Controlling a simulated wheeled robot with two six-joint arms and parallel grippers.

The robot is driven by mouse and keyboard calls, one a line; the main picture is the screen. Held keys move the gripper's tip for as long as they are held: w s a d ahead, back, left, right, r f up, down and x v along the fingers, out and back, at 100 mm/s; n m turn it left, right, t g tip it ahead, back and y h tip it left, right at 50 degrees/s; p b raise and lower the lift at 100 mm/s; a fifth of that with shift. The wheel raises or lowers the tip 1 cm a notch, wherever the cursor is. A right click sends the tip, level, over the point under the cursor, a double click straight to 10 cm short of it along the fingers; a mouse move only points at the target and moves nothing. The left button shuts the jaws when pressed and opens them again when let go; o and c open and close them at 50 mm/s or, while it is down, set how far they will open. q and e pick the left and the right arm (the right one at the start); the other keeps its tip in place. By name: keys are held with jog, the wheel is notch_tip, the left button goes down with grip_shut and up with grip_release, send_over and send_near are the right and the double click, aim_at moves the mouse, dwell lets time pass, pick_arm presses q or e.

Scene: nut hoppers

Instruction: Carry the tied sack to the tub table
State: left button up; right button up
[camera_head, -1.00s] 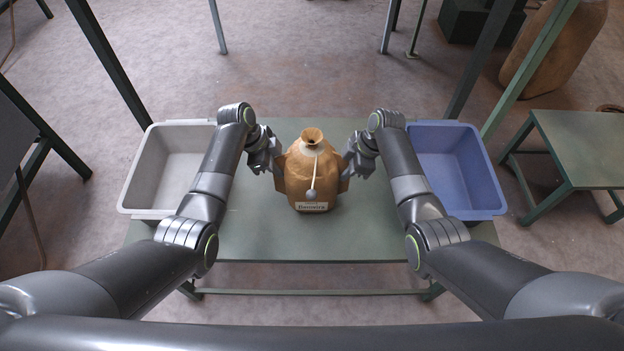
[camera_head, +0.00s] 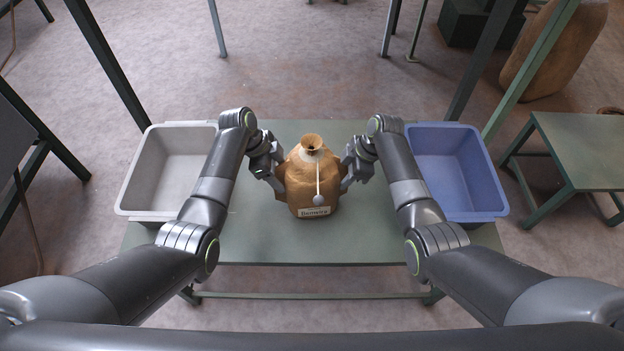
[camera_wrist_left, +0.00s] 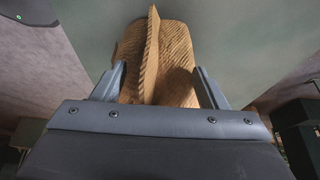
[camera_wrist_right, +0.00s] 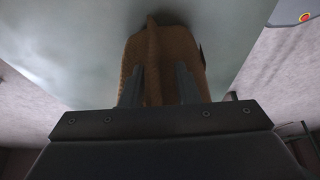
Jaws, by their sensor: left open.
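The tied sack (camera_head: 308,178) is brown, with a gathered neck, a pale cord ending in a grey toggle, and a white label. It is upright at the middle of the green tub table (camera_head: 250,235); whether its base touches the top is unclear. My left gripper (camera_head: 275,180) is at its left side, open, its fingers either side of a side seam (camera_wrist_left: 151,60). My right gripper (camera_head: 347,180) is at its right side. In the right wrist view its fingers (camera_wrist_right: 160,80) stand closer together around the other seam (camera_wrist_right: 153,45); contact is unclear.
A grey tub (camera_head: 135,190) is on the table's left end and a blue tub (camera_head: 485,205) on its right end. A smaller green table (camera_head: 585,145) stands to the right. Green posts rise behind both tubs. Another brown sack (camera_head: 555,50) is at the back right.

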pick_arm(q)
jog(key=shift+d+r, duration=0.1)
jog(key=shift+d, duration=0.15)
pick_arm(e)
jog(key=shift+w+a+r, duration=0.1)
jog(key=shift+a+r, duration=0.05)
jog(key=shift+a, duration=0.15)
pick_arm(q)
jog(key=v, duration=1.2)
jog(key=shift+a, duration=0.35)
pick_arm(e)
jog(key=shift+d, duration=0.25)
jog(key=o, duration=0.8)
pick_arm(q)
jog(key=shift+f, duration=0.2)
pick_arm(e)
jog(key=v, duration=1.1)
jog(key=shift+d+r, duration=0.25)
jog(key=shift+r, duration=0.1)
